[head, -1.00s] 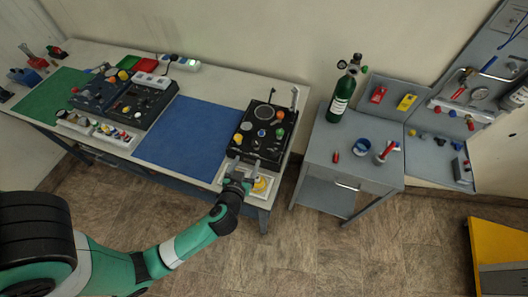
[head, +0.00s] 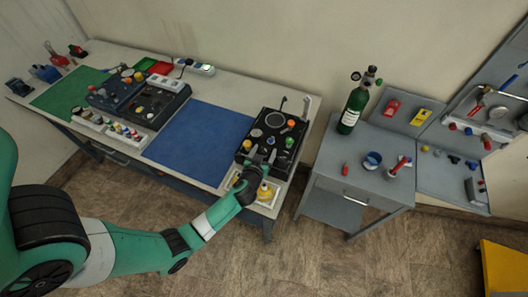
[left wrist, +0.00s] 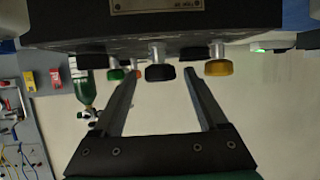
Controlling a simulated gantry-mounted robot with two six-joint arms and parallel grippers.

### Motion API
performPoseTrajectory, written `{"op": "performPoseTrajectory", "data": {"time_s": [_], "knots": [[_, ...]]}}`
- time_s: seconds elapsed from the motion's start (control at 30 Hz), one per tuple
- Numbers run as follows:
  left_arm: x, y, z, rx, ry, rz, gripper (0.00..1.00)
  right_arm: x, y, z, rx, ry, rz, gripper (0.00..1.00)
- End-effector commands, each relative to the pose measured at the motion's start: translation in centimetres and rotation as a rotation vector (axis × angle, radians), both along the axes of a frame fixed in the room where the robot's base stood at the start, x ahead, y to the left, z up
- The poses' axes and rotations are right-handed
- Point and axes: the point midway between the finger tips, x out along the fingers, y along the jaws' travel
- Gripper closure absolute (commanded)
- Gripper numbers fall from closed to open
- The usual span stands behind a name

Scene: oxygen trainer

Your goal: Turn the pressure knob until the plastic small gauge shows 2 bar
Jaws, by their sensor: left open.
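The black trainer box (head: 256,160) stands at the right end of the long bench, with round dials and coloured knobs on top. My left gripper (head: 261,160) is open at its front edge. In the left wrist view, my two fingers (left wrist: 160,76) stand apart with a black knob (left wrist: 160,73) seen between their tips; whether they touch it I cannot tell. A yellow knob (left wrist: 218,68) lies right of the fingers, a green knob (left wrist: 115,74) to the left. A dial (head: 276,120) shows on the box, but its reading is too small to tell. My right gripper is out of view.
A blue mat (head: 200,143) lies left of the box, with other trainer units (head: 150,105) beyond it. A tray with a yellow item (head: 266,192) sits at the bench's front edge. A grey cart with a green cylinder (head: 353,108) stands to the right.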

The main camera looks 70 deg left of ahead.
Motion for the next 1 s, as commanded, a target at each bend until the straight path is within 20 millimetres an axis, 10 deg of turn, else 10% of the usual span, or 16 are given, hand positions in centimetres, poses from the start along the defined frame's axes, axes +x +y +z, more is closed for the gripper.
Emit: {"op": "performPoseTrajectory", "data": {"time_s": [0.07,0.5,1.0], "knots": [[0.0,0.0,0.0,0.000,0.000,0.000,0.24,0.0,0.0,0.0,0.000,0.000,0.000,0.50],[0.0,0.0,0.0,0.000,0.000,0.001,1.00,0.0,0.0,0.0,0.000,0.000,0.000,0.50],[-0.2,0.1,0.0,-0.001,0.000,-0.122,1.00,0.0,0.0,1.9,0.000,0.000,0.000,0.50]]}}
